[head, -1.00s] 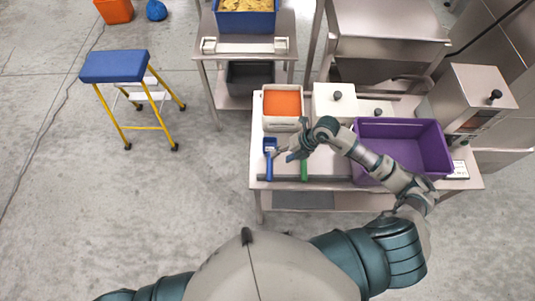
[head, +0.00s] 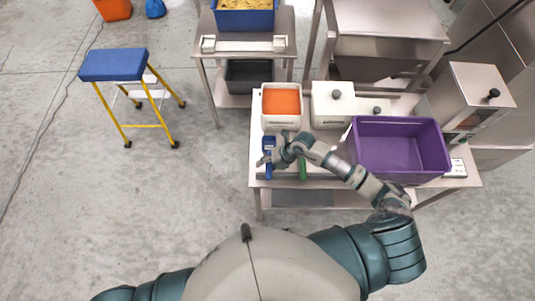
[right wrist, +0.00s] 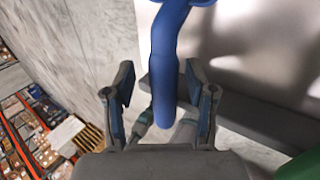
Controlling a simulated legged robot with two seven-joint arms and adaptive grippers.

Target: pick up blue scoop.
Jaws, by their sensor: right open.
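The blue scoop (head: 268,143) lies near the left end of the steel table, its handle pointing toward the front edge. In the right wrist view the blue handle (right wrist: 165,55) runs down between the fingers of my right gripper (right wrist: 160,88). The two fingers stand apart on either side of it, with gaps showing. In the head view my right gripper (head: 268,159) is over the handle and hides part of it. My left gripper is out of view.
A green handle (head: 303,170) lies just right of the scoop. Behind stand a white bin of orange contents (head: 282,122) and a white lidded box (head: 328,108). A purple bin (head: 400,178) stands right. A blue-topped step stool (head: 112,66) stands on clear floor at left.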

